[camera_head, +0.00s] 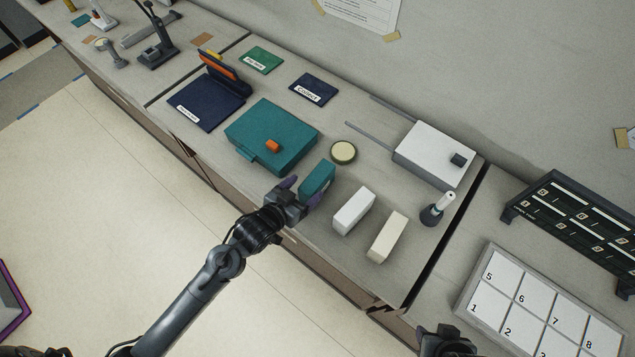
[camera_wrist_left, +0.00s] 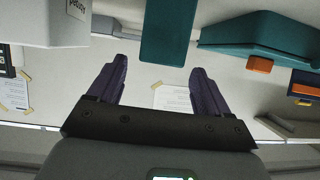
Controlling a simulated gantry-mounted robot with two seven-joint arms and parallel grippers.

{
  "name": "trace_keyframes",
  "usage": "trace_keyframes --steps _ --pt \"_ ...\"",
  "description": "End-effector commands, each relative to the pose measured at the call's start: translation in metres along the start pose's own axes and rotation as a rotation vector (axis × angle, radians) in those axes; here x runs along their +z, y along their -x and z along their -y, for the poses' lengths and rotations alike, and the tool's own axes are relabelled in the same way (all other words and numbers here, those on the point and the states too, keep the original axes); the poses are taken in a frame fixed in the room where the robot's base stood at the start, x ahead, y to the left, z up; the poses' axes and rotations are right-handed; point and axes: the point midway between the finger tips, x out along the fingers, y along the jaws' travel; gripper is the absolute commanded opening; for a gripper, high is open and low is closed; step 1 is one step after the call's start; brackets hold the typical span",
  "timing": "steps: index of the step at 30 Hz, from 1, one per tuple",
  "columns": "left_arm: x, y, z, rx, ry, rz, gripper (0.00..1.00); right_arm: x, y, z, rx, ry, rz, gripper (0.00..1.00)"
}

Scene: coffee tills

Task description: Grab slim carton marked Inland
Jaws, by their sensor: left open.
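A slim teal carton (camera_head: 319,177) stands upright on the counter, right of the teal box. My left gripper (camera_head: 303,192) is open at its near side, one purple finger towards each side of it. In the left wrist view the teal carton (camera_wrist_left: 168,30) shows between the open fingertips (camera_wrist_left: 161,68), with gaps on both sides. No marking on it is readable. A white carton (camera_head: 352,212) and a cream carton (camera_head: 386,237) stand to its right. The white carton (camera_wrist_left: 45,22) bears upside-down print that I cannot read surely. Part of my right gripper (camera_head: 442,342) shows at the bottom edge; its fingers are unclear.
The teal box (camera_head: 275,133) with an orange catch stands close on the left. A round cream-topped tin (camera_head: 343,152) is behind the teal carton. A white machine (camera_head: 435,153) and a small dark-based bottle (camera_head: 437,209) stand farther right. A numbered tray (camera_head: 500,263) lies at the lower right.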

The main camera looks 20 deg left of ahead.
Motion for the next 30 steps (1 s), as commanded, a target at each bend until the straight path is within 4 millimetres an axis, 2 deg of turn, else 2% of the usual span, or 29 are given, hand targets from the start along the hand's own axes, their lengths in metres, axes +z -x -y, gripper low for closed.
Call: trace_keyframes --steps 8,18,28,30 --pt "-0.002 -0.017 -0.001 0.001 0.001 -0.001 0.79 -0.002 0.002 0.002 -0.005 -0.006 -0.003 0.43" --pt "-0.004 -0.057 -0.002 0.0 0.001 -0.001 0.79 -0.004 0.006 0.003 -0.009 -0.01 -0.005 0.43" --pt "-0.003 -0.062 -0.002 0.001 0.0 0.0 0.79 -0.004 0.006 0.002 -0.007 -0.006 -0.004 0.43" --pt "-0.003 -0.062 -0.002 0.001 0.0 0.0 0.7 -0.003 0.006 0.001 -0.005 -0.004 -0.004 0.43"
